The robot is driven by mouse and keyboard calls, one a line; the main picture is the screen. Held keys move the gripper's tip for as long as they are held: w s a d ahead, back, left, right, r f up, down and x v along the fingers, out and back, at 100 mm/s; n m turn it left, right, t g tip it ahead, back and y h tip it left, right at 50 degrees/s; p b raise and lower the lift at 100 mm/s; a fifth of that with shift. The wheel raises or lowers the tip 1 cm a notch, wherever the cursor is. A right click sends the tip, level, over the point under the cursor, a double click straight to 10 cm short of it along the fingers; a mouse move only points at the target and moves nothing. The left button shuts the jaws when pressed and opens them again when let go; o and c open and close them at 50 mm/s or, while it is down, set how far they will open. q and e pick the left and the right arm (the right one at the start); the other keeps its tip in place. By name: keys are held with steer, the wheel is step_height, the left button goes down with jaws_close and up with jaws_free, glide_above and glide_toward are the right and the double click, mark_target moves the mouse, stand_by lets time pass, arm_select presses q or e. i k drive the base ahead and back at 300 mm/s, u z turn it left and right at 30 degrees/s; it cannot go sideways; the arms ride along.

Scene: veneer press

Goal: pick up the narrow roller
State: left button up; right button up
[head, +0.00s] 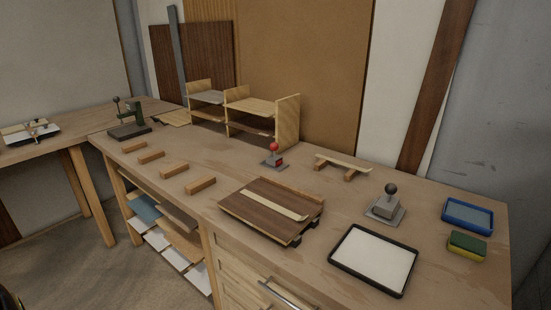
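No thing in view shows a clear roller shape. The wider one, a grey block with a black ball knob (387,205), stands on a grey plate at the right. Both stand free, with nothing touching them from above.
The wooden bench (225,160) carries a dark veneer board (248,209) with a pale strip, a black-rimmed white tray (374,259), a blue tray (467,215), a green-yellow sponge (467,246), several wooden blocks, a green press (129,120) and a shelf rack (287,122).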

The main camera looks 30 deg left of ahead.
mark_target(271, 160)
steer(key=z, duration=3.35)
steer(key=k, duration=2.1)
steer(key=u, duration=1.25)
